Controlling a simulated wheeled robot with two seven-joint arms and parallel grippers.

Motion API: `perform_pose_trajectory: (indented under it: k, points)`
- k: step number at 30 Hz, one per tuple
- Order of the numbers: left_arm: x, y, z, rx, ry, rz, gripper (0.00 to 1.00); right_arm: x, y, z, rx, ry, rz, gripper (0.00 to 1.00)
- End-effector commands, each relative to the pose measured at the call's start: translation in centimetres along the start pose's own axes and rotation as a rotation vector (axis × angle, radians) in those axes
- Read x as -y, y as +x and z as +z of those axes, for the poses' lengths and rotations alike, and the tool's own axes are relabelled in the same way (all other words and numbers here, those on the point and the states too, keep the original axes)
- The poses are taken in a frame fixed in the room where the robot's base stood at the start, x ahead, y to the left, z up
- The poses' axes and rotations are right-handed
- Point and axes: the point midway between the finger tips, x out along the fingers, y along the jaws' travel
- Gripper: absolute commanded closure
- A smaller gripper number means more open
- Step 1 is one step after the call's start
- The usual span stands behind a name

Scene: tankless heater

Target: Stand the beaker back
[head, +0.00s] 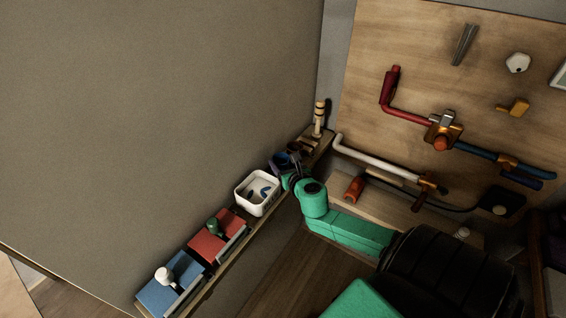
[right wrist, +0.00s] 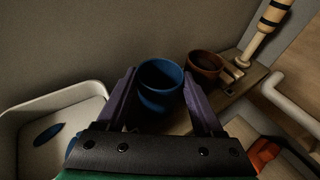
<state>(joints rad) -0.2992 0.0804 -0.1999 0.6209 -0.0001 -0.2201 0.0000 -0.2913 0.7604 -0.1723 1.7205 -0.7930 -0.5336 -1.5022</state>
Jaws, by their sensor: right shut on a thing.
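A blue beaker (right wrist: 160,99) sits between the two purple fingers of my right gripper (right wrist: 158,82) in the right wrist view, its round mouth facing up. The gripper is shut on it. In the head view my right gripper (head: 288,166) is over the narrow shelf (head: 258,223), and the dark blue beaker (head: 279,161) shows only in part. I cannot tell whether the beaker's base touches the shelf. My left gripper is out of view.
A brown cup (right wrist: 204,66) stands just right of the beaker. A white tray (head: 258,207) holding blue pieces is on its other side. A wooden post (head: 319,117) stands at the shelf's far end. Pipes, including a white one (head: 375,158), run along the board at right.

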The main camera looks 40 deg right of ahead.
Motion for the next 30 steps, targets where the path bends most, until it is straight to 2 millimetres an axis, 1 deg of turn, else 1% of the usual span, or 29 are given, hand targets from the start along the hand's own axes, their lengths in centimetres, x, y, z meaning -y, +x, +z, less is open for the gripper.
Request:
perform_pose_trajectory:
  k: [17, 18, 20, 21, 30]
  points:
    - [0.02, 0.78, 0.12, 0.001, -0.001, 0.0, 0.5, 0.0, 0.29, -0.9, 0.0, 0.0, 0.0, 1.0]
    - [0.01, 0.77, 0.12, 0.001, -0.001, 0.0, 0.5, -0.01, 0.29, -0.9, 0.0, 0.0, 0.0, 0.27]
    - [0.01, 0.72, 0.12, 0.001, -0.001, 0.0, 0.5, 0.0, 0.27, -0.85, 0.0, 0.0, 0.0, 0.04]
    - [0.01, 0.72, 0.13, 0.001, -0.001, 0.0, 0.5, 0.0, 0.27, -0.85, 0.0, 0.0, 0.0, 0.0]
    - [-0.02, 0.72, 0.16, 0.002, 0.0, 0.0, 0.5, 0.0, 0.27, -0.88, 0.0, 0.0, 0.0, 0.0]
